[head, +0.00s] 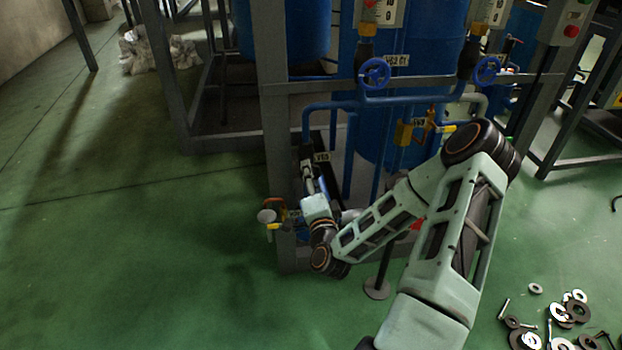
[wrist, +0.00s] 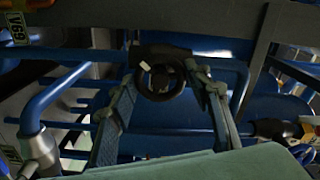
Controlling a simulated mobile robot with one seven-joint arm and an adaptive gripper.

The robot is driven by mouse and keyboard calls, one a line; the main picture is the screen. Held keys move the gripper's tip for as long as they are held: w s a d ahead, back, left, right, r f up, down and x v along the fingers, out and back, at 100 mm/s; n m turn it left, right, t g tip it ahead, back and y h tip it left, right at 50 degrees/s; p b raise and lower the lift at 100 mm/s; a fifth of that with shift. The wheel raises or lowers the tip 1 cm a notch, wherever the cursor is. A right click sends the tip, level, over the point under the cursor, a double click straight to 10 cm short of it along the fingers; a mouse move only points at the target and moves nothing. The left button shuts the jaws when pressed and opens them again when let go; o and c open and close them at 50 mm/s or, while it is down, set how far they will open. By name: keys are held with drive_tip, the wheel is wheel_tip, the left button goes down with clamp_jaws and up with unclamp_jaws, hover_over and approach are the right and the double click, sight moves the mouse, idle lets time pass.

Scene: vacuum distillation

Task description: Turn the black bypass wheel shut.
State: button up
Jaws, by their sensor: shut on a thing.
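The black bypass wheel (wrist: 160,82) is a small dark ring in the middle of the wrist view, with a pale mark at its upper left. My gripper (wrist: 165,78) has one finger on each side of the wheel, and the fingertips close on its rim. I cannot make out the black wheel in that view. The V69 tag also shows at the upper left of the wrist view (wrist: 14,20).
Two blue handwheels (head: 374,73) (head: 487,71) sit higher on the pipework. Blue pipes and grey frame bars (head: 275,110) crowd around my wrist. A yellow valve (head: 405,133) is to the right. Loose washers and bolts (head: 570,312) lie lower right. The green floor at left is clear.

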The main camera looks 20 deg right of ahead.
drive_tip(key=m+b, duration=0.3)
drive_tip(key=m, duration=2.4)
idle(0.5)
drive_tip(key=o, duration=1.2)
drive_tip(key=shift+c, duration=0.2)
drive_tip(key=shift+s, duration=0.1)
